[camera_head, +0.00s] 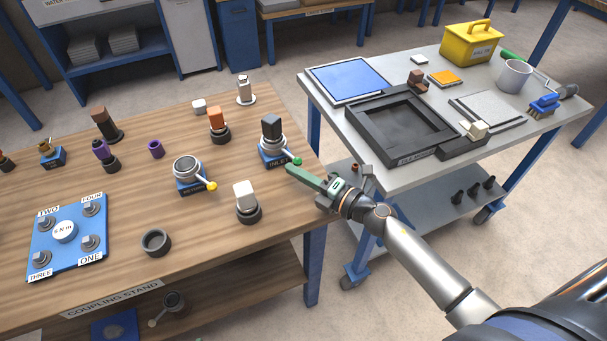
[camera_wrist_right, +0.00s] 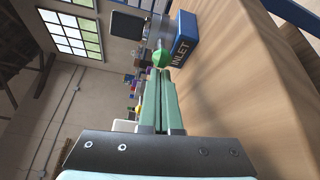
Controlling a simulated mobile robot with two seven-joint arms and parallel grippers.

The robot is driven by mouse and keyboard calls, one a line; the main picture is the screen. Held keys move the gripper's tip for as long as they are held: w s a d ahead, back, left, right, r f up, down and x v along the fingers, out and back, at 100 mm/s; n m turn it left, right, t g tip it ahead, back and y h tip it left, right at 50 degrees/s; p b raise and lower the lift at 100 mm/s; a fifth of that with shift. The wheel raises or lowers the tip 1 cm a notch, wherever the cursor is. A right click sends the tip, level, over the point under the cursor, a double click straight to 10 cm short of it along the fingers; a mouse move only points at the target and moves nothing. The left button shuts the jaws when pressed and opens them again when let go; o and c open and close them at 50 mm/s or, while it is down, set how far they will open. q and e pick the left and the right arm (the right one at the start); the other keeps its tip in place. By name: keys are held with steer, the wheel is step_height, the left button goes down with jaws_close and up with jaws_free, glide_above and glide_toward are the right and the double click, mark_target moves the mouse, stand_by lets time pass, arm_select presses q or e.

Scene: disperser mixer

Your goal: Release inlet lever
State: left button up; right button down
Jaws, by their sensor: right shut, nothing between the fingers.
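The inlet coupling (camera_head: 273,148) stands near the right edge of the wooden table, with a blue base lettered INLET and a dark block on top. Its lever ends in a green ball (camera_head: 297,161) that points right toward the table edge. My right gripper (camera_head: 292,169) is shut and empty, its green fingertips just below and beside the ball. In the right wrist view, the green ball (camera_wrist_right: 161,58) sits right at the tips of the shut fingers (camera_wrist_right: 163,75); I cannot tell whether they touch. The blue INLET base (camera_wrist_right: 184,42) is behind it. My left gripper is not in view.
A second coupling with a yellow-ended lever (camera_head: 211,186) stands to the left. A white-topped fitting (camera_head: 246,203) and a dark ring (camera_head: 156,242) are nearer. A grey cart (camera_head: 440,170) with a black tray (camera_head: 401,131) stands right of the table. The floor gap between them is narrow.

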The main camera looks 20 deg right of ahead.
steer(key=shift+w+d+f+n+g+y+b, duration=0.2)
steer(key=shift+d+n+g+y+b, duration=0.2)
steer(key=shift+d+n+y+b, duration=0.4)
steer(key=shift+g+y+b, duration=0.3)
steer(key=shift+b, duration=0.15)
steer(key=shift+w+d+n, duration=0.1)
steer(key=shift+d+n, duration=0.05)
steer(key=shift+n, duration=0.15)
steer(key=shift+r+g+y, duration=0.2)
steer(key=shift+g+y, duration=0.1)
steer(key=shift+y, duration=0.1)
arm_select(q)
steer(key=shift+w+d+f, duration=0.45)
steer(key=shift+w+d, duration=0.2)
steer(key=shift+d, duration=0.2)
arm_select(e)
steer(key=shift+d, duration=0.1)
